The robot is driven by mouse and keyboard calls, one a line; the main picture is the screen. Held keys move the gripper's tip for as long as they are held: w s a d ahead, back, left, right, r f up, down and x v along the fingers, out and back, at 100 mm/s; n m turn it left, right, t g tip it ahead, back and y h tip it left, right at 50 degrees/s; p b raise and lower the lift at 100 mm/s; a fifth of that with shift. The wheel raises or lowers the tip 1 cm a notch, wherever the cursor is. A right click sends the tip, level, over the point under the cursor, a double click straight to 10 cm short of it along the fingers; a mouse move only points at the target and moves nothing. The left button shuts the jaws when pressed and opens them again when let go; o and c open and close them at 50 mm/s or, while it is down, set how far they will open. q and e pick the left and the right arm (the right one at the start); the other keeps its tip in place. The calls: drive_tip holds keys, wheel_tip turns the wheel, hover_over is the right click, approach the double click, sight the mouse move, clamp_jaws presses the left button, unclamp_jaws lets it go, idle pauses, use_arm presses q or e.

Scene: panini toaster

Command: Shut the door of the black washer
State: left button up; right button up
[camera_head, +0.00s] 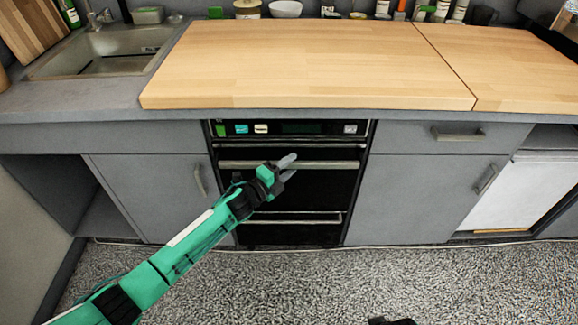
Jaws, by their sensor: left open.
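The black washer (325,190) is built into the grey counter front, below the wooden worktop. Its control panel (300,128) runs along the top. A long metal handle (325,165) crosses the door below it, and a second bar (300,221) crosses lower down. I cannot tell from this view whether the door is fully shut or slightly ajar. My left gripper (287,168) is open, its fingers in front of the upper handle and overlapping it in the picture. I cannot tell whether they touch. My arm hides part of the door's left side.
Grey cabinets (405,200) with handles flank the washer. The wooden worktop (310,60) overhangs above, with a sink (105,55) at left and jars and bottles along the back. An open compartment with a white panel (515,195) is at right.

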use_arm(q)
drive_tip(key=v, duration=1.3)
drive_tip(key=shift+s+a, duration=0.15)
drive_tip(key=shift+s, duration=0.05)
use_arm(e)
drive_tip(key=shift+f, duration=0.3)
drive_tip(key=shift+s, duration=0.15)
